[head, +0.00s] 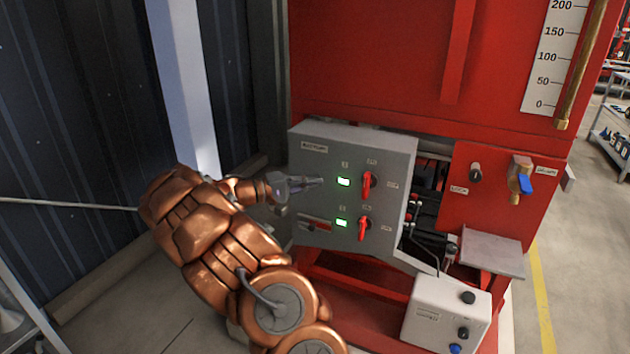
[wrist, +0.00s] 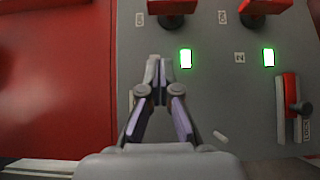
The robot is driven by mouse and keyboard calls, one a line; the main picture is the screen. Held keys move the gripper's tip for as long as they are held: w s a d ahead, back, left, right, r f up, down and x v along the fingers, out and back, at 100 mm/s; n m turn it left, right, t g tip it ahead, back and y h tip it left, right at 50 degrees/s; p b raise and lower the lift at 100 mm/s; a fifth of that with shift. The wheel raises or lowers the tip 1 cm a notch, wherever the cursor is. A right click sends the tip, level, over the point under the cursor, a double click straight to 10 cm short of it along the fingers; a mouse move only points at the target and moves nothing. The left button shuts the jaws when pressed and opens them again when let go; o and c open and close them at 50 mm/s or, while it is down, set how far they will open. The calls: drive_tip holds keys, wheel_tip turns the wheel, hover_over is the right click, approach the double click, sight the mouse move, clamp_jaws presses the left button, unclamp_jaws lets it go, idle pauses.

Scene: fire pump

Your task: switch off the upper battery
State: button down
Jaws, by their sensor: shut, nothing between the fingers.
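The grey battery panel (head: 330,203) carries two red rotary switches, one above the other. The upper switch (head: 368,186) and the lower switch (head: 364,228) both have upright handles. A lit green lamp (head: 343,182) is left of the upper switch, and another green lamp (head: 341,223) is left of the lower one. My gripper (head: 318,181) is shut and empty, left of the upper lamp. The wrist view is turned: the upper switch (wrist: 172,8) is cut off at the top, the lower switch (wrist: 265,6) is to its right. My fingertips (wrist: 158,68) are beside the upper lamp (wrist: 186,58).
A red lever (wrist: 288,105) is at the panel's lower left in the head view. Open cabling (head: 425,205) lies right of the panel. A white box (head: 447,313) stands below. A blue-handled valve (head: 522,178) is on the red housing at right. A dark corrugated wall (head: 80,120) stands at left.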

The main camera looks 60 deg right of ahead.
sight(366, 186)
drive_tip(key=shift+s+d+p, duration=0.45)
drive_tip(key=shift+s+d, duration=0.55)
drive_tip(key=shift+s, duration=0.4)
drive_tip(key=shift+s+d+p, duration=0.4)
drive_tip(key=shift+s+d, duration=0.6)
drive_tip(key=shift+s, duration=0.45)
drive_tip(key=shift+s+d+p, duration=0.45)
drive_tip(key=shift+s+d, duration=0.55)
drive_tip(key=shift+s, duration=0.4)
